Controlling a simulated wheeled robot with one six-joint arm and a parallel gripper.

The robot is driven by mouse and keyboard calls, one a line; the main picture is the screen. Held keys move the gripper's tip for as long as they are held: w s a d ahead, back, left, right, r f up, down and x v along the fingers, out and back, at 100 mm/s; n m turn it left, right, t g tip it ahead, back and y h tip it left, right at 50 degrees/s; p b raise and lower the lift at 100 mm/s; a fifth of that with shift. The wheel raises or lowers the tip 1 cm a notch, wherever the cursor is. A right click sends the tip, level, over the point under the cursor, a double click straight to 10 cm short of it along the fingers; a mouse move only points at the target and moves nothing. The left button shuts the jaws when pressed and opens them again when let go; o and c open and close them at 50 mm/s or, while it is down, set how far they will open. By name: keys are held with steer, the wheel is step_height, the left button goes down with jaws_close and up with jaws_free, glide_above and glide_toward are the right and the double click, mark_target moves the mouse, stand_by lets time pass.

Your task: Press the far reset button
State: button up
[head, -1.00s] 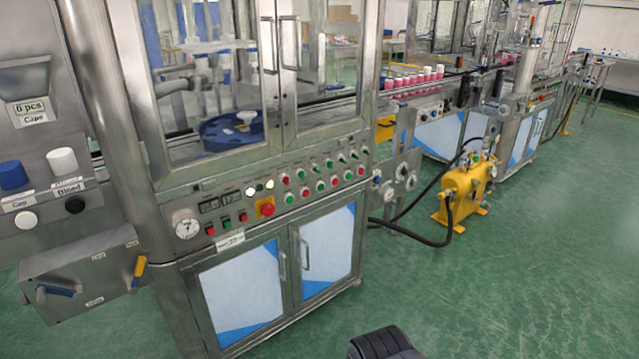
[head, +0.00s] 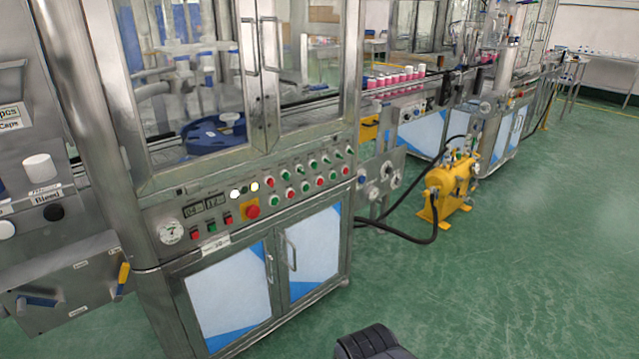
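A control panel (head: 262,203) runs along the front of the steel machine cabinet below its glass doors. Three small red and green buttons (head: 212,226) sit at the panel's left, by a round gauge (head: 171,232). The button labels are too small to read, so I cannot tell which is the far reset button. My gripper is not in view; a black part of my own body shows at the bottom edge.
A yellow tank (head: 447,188) with black hoses stands on the green floor right of the cabinet. A conveyor with pink cans (head: 395,80) runs back beyond it. A steel box with a yellow-handled lever (head: 122,280) juts out at left. The floor at right is clear.

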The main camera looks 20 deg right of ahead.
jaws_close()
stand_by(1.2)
